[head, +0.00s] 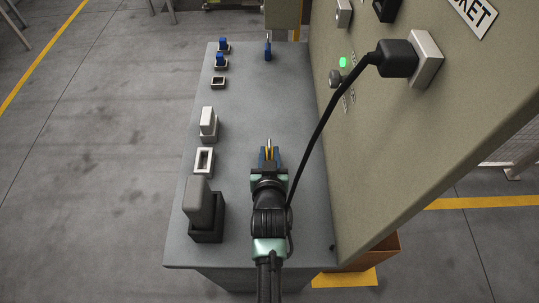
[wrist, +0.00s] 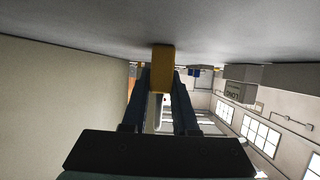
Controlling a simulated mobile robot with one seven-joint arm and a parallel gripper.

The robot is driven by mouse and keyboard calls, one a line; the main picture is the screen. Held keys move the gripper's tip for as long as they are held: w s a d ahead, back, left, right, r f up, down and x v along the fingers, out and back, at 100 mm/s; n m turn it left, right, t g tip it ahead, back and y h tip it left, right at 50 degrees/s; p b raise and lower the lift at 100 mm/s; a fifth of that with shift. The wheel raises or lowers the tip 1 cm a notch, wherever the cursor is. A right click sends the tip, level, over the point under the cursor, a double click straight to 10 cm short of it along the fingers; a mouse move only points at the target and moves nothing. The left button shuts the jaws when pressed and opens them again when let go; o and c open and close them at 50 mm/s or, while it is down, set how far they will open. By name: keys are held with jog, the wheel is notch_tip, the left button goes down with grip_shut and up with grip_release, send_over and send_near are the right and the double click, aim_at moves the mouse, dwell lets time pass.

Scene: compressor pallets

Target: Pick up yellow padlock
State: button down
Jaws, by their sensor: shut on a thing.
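The yellow padlock (wrist: 162,68) is between the two blue fingers of my gripper (wrist: 160,95) in the wrist view. My gripper is shut on its body, and the shackle shows below it in that view. In the head view my gripper (head: 269,156) is low over the right half of the grey bench. A thin yellow part of the padlock (head: 269,148) shows between the fingertips there; the rest is hidden. I cannot tell whether the padlock touches the bench top.
The grey bench (head: 240,110) carries a row of blocks and sockets on its left, including a dark grey block (head: 198,203). A tall panel (head: 400,120) rises on the right. A black cable (head: 318,130) runs from its plug (head: 396,58) down beside my gripper. A blue padlock (head: 268,52) stands at the back.

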notch_tip(320, 180, up, 10)
jog(key=shift+r, duration=0.1)
dwell(0.5)
dwell(0.6)
